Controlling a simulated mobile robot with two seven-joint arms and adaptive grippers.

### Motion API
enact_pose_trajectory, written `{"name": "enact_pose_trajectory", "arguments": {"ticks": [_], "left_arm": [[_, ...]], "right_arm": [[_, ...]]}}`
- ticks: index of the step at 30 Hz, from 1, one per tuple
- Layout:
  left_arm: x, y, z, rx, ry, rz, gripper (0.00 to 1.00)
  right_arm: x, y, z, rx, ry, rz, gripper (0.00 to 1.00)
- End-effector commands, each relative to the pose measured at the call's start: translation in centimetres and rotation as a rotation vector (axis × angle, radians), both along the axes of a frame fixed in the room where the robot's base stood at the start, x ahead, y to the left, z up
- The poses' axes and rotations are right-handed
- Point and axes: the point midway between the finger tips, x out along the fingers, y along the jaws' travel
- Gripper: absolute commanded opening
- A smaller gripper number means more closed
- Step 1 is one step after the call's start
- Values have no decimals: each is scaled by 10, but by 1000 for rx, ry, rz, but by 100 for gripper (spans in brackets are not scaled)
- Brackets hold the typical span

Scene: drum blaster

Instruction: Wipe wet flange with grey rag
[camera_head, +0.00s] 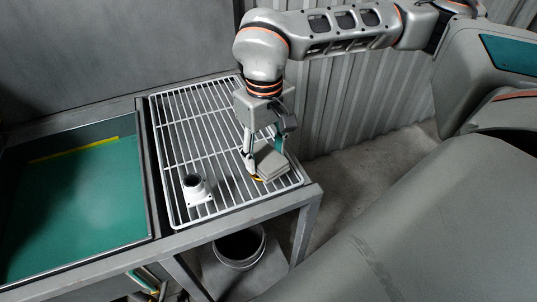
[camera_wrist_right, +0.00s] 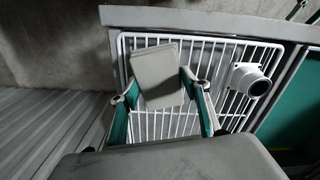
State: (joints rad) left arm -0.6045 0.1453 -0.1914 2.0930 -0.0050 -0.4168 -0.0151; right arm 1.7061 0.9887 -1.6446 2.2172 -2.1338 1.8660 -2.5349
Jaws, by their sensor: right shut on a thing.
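The grey rag (camera_head: 270,160) is a folded flat pad held at the near right corner of the white wire rack (camera_head: 228,203). My right gripper (camera_head: 262,162) reaches down from above and is shut on the rag. In the right wrist view the rag (camera_wrist_right: 158,76) sits between the two teal-lined fingers. The white flange (camera_head: 196,189), a short pipe with a square base, stands on the rack to the left of the rag, apart from it. It also shows in the right wrist view (camera_wrist_right: 250,80). Whether it is wet cannot be seen. My left gripper is not in view.
A basin with teal water or lining (camera_head: 75,205) and a yellow strip (camera_head: 75,150) lies left of the rack. A dark bucket (camera_head: 240,248) stands below the bench's front edge. The rack between rag and flange is clear. A corrugated wall (camera_head: 345,110) stands behind.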

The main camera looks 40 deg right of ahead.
Motion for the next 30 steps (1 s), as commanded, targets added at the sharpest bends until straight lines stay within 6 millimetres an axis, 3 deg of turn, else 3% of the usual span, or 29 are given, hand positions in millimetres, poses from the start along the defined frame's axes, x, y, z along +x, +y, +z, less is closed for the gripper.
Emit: {"name": "enact_pose_trajectory", "arguments": {"ticks": [15, 30], "left_arm": [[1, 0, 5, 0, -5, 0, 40], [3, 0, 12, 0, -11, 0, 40]], "right_arm": [[31, 1, 0, 0, -1, 0, 29], [32, 1, 6, 0, -3, 0, 29]]}}
